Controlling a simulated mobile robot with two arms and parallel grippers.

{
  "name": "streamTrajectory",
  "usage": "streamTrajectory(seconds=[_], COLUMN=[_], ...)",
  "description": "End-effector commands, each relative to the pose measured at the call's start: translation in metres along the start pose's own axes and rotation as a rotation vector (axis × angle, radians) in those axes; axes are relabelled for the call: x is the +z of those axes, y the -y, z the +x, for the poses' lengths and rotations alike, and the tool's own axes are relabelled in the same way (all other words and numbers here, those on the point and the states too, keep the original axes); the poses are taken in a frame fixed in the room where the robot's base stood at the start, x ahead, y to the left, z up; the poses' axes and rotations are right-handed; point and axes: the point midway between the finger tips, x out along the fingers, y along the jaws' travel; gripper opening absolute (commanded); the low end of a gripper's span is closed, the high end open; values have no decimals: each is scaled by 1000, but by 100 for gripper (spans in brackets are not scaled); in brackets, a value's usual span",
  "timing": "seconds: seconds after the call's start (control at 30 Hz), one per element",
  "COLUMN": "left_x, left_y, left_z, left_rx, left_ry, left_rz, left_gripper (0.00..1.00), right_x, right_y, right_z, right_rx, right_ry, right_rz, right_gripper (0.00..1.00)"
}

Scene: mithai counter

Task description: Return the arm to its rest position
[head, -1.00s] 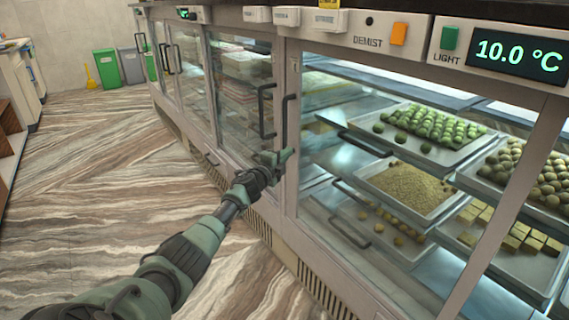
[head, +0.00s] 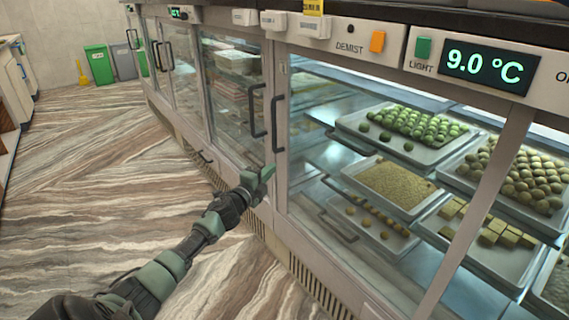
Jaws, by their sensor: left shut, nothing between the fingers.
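My left arm comes in from the lower left. Its gripper (head: 267,173) is shut and empty, in front of the display cabinet's door frame, just below the lower end of a dark door handle (head: 277,122). I cannot tell whether the fingertips touch the frame. My right gripper is not in view.
The glass cabinet runs along the right, with a second handle (head: 256,110) and trays of sweets inside, such as a tray of green balls (head: 357,129). Its display (head: 486,65) reads 9.0 °C. Striped floor (head: 110,170) lies open at left; green bins (head: 95,64) stand far back.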

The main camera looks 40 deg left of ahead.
Motion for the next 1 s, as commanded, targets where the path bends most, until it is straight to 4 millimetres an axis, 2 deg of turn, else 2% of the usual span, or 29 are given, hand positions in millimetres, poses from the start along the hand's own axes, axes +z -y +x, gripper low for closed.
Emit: streamTrajectory(seconds=[0.27,0.37,0.47,0.57,0.6,0.67,0.8,0.9,1.0], left_x=[-3,-16,-41,-73,-87,-107,-153,-182,-204], left_y=[-3,-24,-67,-120,-141,-169,-224,-247,-260], left_z=[-4,-13,-37,-76,-96,-126,-205,-258,-300], left_rx=[5,40,121,242,296,379,585,718,822], left_ry=[1,22,76,160,197,254,392,482,550], left_rz=[-9,-69,-197,-365,-433,-528,-727,-835,-908], left_gripper=[0,0,0,0,0,0,0,0,0], right_x=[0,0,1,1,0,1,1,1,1], right_y=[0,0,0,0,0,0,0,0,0], right_z=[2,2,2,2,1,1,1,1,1], right_rx=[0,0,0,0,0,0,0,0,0], right_ry=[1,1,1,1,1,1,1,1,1], right_rz=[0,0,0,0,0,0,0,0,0], right_gripper=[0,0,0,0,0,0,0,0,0])
